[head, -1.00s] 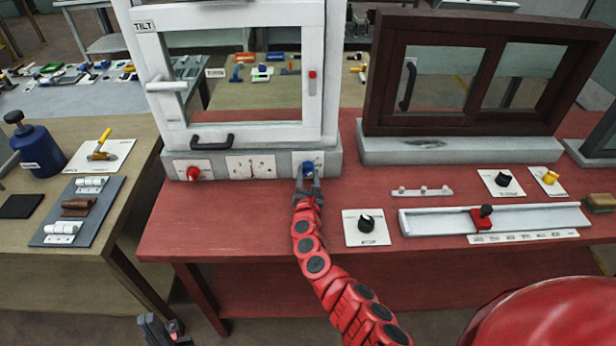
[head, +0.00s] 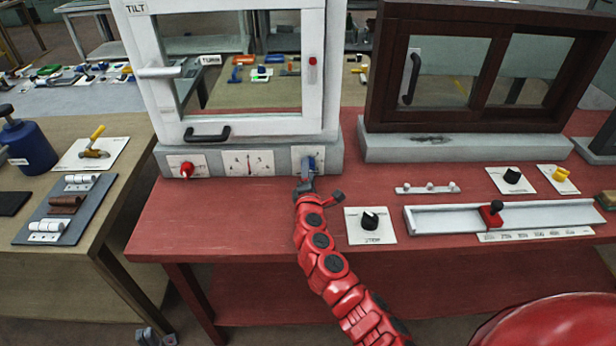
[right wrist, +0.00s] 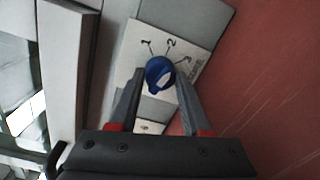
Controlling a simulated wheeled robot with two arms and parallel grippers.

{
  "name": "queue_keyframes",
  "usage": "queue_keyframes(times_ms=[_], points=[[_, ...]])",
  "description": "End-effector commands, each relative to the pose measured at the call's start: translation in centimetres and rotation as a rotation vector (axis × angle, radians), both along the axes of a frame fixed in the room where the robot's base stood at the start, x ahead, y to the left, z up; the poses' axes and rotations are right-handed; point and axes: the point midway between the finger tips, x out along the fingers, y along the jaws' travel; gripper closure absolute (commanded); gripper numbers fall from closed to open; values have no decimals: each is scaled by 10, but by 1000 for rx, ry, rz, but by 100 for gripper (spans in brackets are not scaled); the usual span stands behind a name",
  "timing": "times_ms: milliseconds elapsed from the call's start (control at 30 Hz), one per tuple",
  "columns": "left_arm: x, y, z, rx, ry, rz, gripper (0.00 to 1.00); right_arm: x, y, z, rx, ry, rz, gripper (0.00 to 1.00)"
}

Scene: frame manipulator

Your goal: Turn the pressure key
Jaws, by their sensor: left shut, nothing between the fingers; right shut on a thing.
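The pressure key is a small blue knob (head: 310,163) on a white plate at the right end of the white frame's grey base. In the right wrist view the blue knob (right wrist: 157,70) has a pale pointer face, with marks, a 2 among them, on the plate around it. My right gripper (head: 307,178) is shut on the knob, one finger on each side; its fingers partly hide the knob in the head view. My left gripper (head: 155,338) is low at the bottom left, away from the table, shut and empty.
A red knob (head: 187,169) and a gauge plate (head: 247,163) sit left of the key on the same base. A black handle (head: 207,134) is above. A black knob (head: 370,219) and a slider rail (head: 455,217) lie to the right on the red table.

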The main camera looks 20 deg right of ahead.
Motion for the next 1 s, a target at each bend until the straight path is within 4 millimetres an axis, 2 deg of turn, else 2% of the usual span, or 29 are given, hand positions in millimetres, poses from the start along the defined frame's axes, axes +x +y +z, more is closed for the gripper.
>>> queue_keyframes(times_ms=[100, 500, 1000], points=[[0, 0, -14, 0, 0, 0, 100, 0, -2, -5, 104, -29, -2, 100], [0, 0, -39, 0, 0, 0, 100, 0, -2, -4, 392, -112, -2, 100], [0, 0, -48, 0, 0, 0, 100, 0, -1, -1, 511, -146, -1, 100]])
